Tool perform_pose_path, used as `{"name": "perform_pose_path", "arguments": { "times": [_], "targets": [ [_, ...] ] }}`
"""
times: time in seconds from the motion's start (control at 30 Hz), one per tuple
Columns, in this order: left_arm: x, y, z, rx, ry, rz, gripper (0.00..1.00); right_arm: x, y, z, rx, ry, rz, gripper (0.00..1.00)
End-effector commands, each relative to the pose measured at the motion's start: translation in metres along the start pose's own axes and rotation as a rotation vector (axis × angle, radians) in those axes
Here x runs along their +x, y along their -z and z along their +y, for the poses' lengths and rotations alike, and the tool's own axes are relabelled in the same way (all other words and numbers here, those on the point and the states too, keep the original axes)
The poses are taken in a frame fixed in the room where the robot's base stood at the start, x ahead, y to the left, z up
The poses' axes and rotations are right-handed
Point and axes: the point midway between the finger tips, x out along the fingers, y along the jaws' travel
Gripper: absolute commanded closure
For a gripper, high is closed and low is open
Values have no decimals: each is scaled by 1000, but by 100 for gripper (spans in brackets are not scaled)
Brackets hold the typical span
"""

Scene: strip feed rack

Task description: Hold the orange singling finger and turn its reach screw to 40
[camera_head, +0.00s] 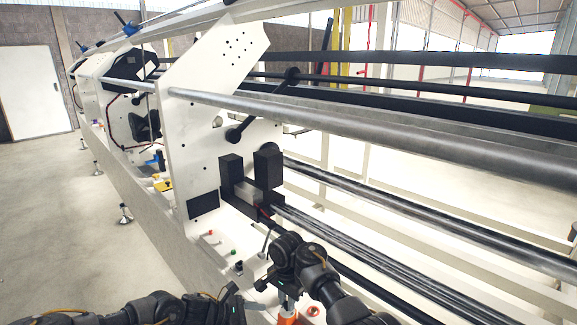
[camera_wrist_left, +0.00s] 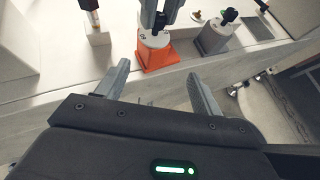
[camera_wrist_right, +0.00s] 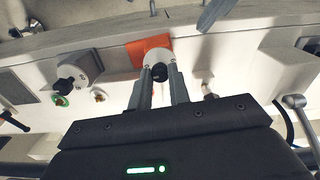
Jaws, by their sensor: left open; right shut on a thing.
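The orange singling finger (camera_head: 288,320) shows at the bottom edge of the head view. In the left wrist view its orange body (camera_wrist_left: 155,58) carries a white round dial collar. The reach screw's black knob (camera_wrist_right: 158,74) stands on this collar in the right wrist view. My right gripper (camera_wrist_right: 160,84) is shut on the knob from above; it also shows in the head view (camera_head: 286,293). My left gripper (camera_wrist_left: 160,84) is open and empty, its fingers spread in front of the orange body, apart from it. The dial's reading is too small to tell.
A grey unit with a black knob (camera_wrist_left: 217,35) stands beside the orange finger on the white rail (camera_wrist_right: 225,62). A post with a dark top (camera_wrist_left: 97,30) stands on the other side. Long steel rollers (camera_head: 350,120) run along the rack on the right.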

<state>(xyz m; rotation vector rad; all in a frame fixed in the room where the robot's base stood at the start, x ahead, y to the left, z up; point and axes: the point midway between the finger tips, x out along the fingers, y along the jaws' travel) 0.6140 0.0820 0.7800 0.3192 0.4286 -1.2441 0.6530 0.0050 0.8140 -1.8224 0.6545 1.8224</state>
Motion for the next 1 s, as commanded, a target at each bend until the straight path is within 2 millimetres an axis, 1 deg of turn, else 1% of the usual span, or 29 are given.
{"name": "perform_pose_path", "arguments": {
  "times": [0.17, 0.4, 0.6, 0.8, 1.0],
  "targets": [
    [18, 0, 0, -1, 1, 0, 33, 0, 0, 0, 0, 0, -1, 89],
    [54, 0, 0, -3, 0, 0, 33, 0, 0, 0, -1, 0, -1, 89],
    [80, 0, -1, -2, 1, 0, 33, 0, 0, 0, 0, 0, -1, 89],
    [94, 0, 0, -2, 1, 0, 33, 0, 0, 0, 0, 0, 0, 89],
    [98, 1, -1, -2, 0, 2, 33, 0, 0, 0, 0, 0, 0, 89]
  ]
}}
